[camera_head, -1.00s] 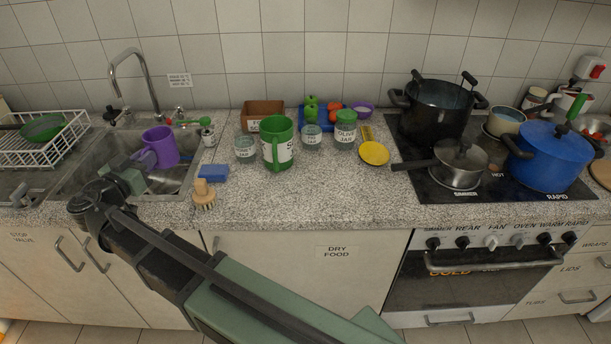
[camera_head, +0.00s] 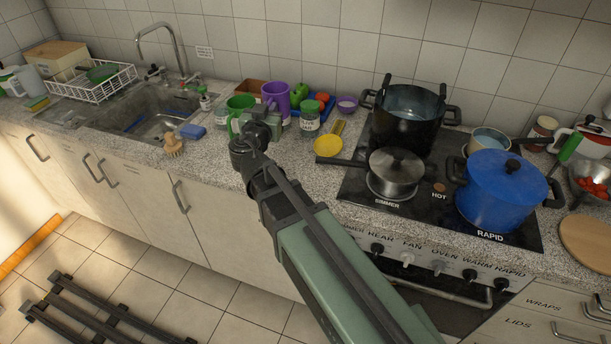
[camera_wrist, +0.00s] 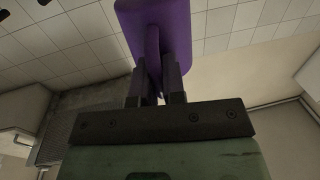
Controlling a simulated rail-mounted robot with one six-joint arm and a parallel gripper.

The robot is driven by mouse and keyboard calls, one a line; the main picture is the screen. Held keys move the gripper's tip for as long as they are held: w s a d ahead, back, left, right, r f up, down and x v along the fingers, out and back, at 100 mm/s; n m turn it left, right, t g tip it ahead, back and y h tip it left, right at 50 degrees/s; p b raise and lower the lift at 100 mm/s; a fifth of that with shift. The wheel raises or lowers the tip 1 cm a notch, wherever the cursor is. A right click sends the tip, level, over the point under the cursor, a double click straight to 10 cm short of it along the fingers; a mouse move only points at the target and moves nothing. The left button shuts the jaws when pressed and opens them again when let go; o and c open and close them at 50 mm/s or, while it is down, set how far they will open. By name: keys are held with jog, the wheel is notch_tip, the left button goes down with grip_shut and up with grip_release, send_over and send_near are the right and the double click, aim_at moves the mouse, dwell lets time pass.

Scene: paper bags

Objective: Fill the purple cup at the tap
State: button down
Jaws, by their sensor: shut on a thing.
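The purple cup (camera_head: 275,95) is above the counter, in front of the wall tiles and right of the green mug (camera_head: 240,106). My gripper (camera_head: 262,118) is shut on it, and the cup looks upright. In the wrist view the purple cup (camera_wrist: 187,22) shows past the fingers (camera_wrist: 158,85), which close on its handle. The inside of the cup is hidden, so I cannot tell whether it holds water. The tap (camera_head: 162,42) stands over the sink (camera_head: 125,108) at the left, well away from the cup. No stream shows from the spout.
The hob at the right holds a black pot (camera_head: 408,125), saucepan (camera_head: 394,168) and blue pot (camera_head: 502,190).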

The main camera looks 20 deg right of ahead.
jog(key=shift+a+y, duration=0.15)
jog(key=shift+y, duration=0.25)
jog(key=shift+n, duration=0.3)
jog(key=f+b, duration=2)
jog(key=shift+w+a+f, duration=0.15)
jog(key=shift+w+a, duration=0.2)
jog(key=shift+w, duration=0.05)
jog(key=shift+r, duration=0.3)
jog(key=shift+f, duration=0.25)
jog(key=c, duration=1.2)
grip_release()
jog(key=shift+r, duration=0.1)
